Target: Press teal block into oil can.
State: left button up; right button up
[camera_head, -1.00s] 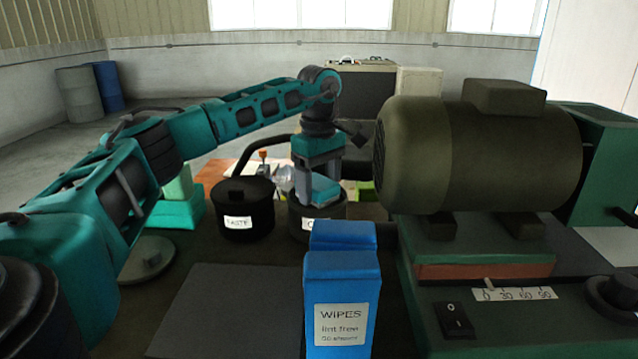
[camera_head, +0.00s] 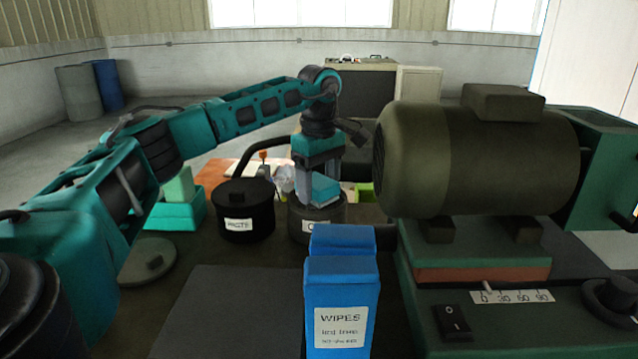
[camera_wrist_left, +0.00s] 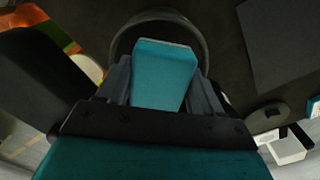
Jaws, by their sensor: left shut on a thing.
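The teal block (camera_head: 325,188) is in my left gripper (camera_head: 318,190), which is shut on it and points down. In the left wrist view the teal block (camera_wrist_left: 163,74) fills the space between the two fingers. The oil can (camera_head: 318,219) is a dark round can with a white label, partly hidden behind the blue wipes box. The block is at the can's mouth; its lower part is hidden by the near rim. The can's rim (camera_wrist_left: 128,33) curves around the block in the wrist view. My right gripper is not in view.
A dark can labelled waste (camera_head: 245,215) stands just left of the oil can. A blue wipes box (camera_head: 341,275) stands in front. A large motor (camera_head: 480,155) on a green machine blocks the right. A dark mat (camera_head: 235,310) lies bare at front left.

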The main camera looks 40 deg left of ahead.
aim_at(319, 181)
pick_arm(q)
jog(key=shift+r+p, duration=0.5)
jog(key=shift+r, duration=2.5)
